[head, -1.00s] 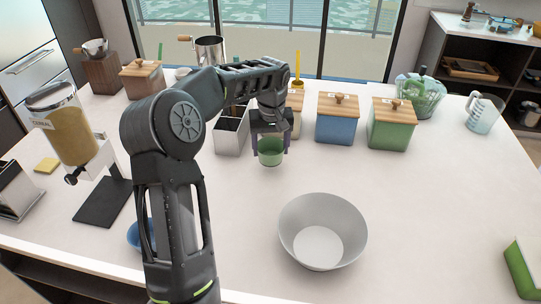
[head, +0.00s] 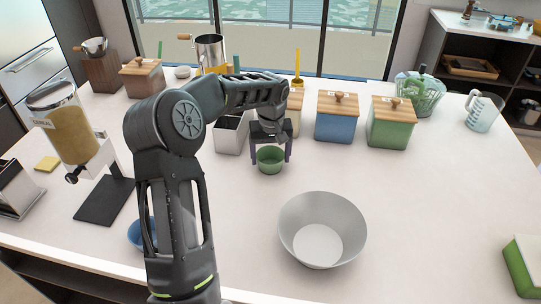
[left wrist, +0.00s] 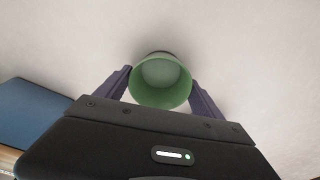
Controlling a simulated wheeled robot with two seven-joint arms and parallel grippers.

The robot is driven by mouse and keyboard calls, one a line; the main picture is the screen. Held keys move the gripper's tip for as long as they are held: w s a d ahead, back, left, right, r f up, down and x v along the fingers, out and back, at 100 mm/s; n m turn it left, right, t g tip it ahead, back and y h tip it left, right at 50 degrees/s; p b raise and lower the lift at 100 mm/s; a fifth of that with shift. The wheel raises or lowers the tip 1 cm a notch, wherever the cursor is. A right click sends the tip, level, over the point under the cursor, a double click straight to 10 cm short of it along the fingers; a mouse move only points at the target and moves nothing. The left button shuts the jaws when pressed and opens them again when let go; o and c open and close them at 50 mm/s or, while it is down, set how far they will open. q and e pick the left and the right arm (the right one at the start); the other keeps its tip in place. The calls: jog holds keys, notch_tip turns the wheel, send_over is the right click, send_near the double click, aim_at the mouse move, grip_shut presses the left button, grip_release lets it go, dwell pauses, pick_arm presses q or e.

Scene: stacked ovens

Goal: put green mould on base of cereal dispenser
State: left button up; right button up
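The green mould (head: 270,161) is a small round cup, in the head view in front of the canisters. My left gripper (head: 271,153) has one finger on each side of it and is shut on it. In the left wrist view the mould (left wrist: 160,82) sits between the two dark fingers, its opening facing the camera. Whether it touches the counter is unclear. The cereal dispenser (head: 70,130) stands at the left, with a yellowish-filled container, white body and dark flat base (head: 104,202). The base looks bare. My right gripper is not in view.
A large grey bowl (head: 322,215) stands at front centre. A blue bowl (head: 135,234) is partly hidden behind my left arm. A metal box (head: 229,135), blue canister (head: 336,122) and green canister (head: 391,128) stand behind. A yellow sponge (head: 47,164) lies near the dispenser.

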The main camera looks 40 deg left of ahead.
pick_arm(q)
jog(key=shift+o, duration=1)
jog(key=shift+r, duration=0.1)
notch_tip(320, 180, up, 12)
jog(key=s+d+b, duration=0.1)
